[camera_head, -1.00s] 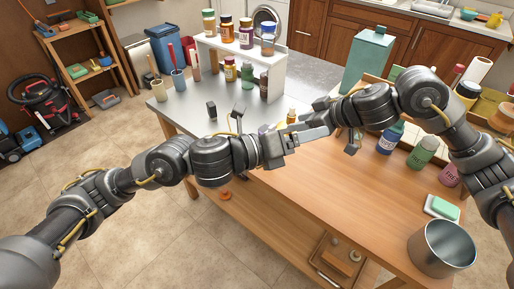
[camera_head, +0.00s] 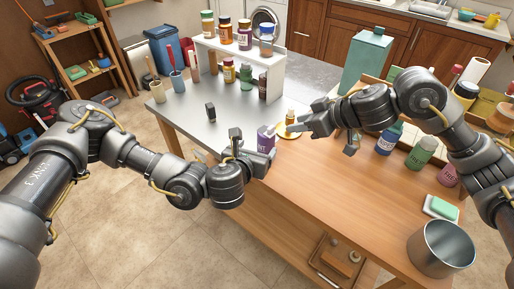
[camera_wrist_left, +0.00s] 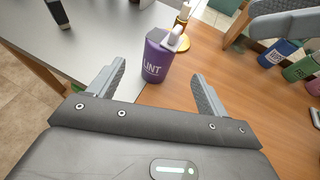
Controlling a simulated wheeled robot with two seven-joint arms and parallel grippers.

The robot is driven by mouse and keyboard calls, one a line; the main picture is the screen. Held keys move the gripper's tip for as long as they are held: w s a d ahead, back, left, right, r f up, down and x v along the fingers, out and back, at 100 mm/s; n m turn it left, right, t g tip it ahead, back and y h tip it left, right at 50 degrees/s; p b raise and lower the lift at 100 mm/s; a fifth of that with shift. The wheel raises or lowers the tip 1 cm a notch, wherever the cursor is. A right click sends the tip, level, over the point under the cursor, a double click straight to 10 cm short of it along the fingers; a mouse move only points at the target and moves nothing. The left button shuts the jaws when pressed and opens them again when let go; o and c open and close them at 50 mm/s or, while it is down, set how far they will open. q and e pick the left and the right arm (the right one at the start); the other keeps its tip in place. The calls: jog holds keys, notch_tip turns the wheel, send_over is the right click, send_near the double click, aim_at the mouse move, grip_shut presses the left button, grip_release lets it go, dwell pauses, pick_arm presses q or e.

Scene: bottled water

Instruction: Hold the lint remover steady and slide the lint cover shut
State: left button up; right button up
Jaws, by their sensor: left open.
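The purple lint remover (camera_head: 264,141), lettered LINT, stands upright on the table near its front edge. In the left wrist view the lint remover (camera_wrist_left: 157,64) has a pale lid-like part (camera_wrist_left: 174,38) at its top, tilted up. My left gripper (camera_head: 268,156) is open and points at the lint remover, its fingers (camera_wrist_left: 158,80) on either side of it in the picture with clear gaps; I cannot see contact. My right gripper (camera_head: 304,128) hangs to the right of the lint remover, apart from it. Its finger gap cannot be made out.
A small black block (camera_head: 210,112) is on the grey part of the table. The front wooden tabletop is mostly clear.

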aim_at(266, 137)
pick_arm(q)
jog(key=x, duration=1)
jog(key=shift+w+d+f, duration=0.1)
jog(key=shift+w+d, duration=0.05)
jog(key=shift+w, duration=0.2)
jog(key=shift+c, duration=0.2)
jog(key=c, duration=1.1)
jog(key=o, duration=0.5)
jog(key=c, duration=0.4)
